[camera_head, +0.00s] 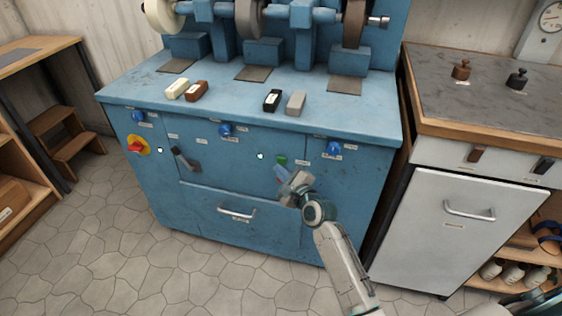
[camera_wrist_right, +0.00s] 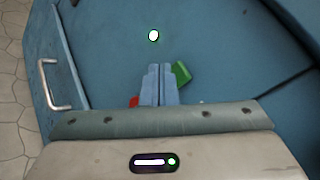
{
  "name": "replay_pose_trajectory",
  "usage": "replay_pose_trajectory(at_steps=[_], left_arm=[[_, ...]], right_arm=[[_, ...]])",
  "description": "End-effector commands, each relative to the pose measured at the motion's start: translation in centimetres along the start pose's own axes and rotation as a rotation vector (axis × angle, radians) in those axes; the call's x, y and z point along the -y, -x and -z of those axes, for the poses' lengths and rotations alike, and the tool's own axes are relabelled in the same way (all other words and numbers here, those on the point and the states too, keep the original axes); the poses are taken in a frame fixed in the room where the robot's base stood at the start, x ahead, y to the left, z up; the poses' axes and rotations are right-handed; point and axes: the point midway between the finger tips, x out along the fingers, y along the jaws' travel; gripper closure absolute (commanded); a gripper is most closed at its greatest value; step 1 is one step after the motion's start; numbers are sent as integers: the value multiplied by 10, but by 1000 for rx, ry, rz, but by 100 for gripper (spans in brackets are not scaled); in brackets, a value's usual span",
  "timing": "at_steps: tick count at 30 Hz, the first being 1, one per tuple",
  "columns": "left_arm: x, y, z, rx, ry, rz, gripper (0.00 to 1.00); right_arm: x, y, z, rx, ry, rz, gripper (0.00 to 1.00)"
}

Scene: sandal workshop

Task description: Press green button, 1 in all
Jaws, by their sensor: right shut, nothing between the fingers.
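The green button (camera_head: 282,160) is on the front of the blue grinding cabinet (camera_head: 240,200), right of its middle. It also shows in the right wrist view (camera_wrist_right: 183,72), just right of the fingertips. My right gripper (camera_head: 278,169) is shut and empty, with its blue fingers pointing at the cabinet front. The fingertips are very close to the green button, slightly below it in the head view. I cannot tell whether they touch it. A red part (camera_wrist_right: 134,101) shows left of the fingers in the right wrist view, mostly hidden. My left gripper is out of view.
A small lit lamp (camera_head: 260,156) is left of the button. A white cabinet (camera_head: 450,240) stands on the right.

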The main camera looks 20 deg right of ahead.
Motion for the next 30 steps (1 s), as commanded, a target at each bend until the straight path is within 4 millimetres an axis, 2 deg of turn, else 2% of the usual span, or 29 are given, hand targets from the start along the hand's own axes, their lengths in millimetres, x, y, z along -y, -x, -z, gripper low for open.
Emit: replay_pose_trajectory(at_steps=[18,30], left_arm=[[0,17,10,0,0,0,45],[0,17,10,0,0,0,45]], right_arm=[[-24,33,-25,0,-2,0,100],[-25,35,-25,0,0,0,100]])
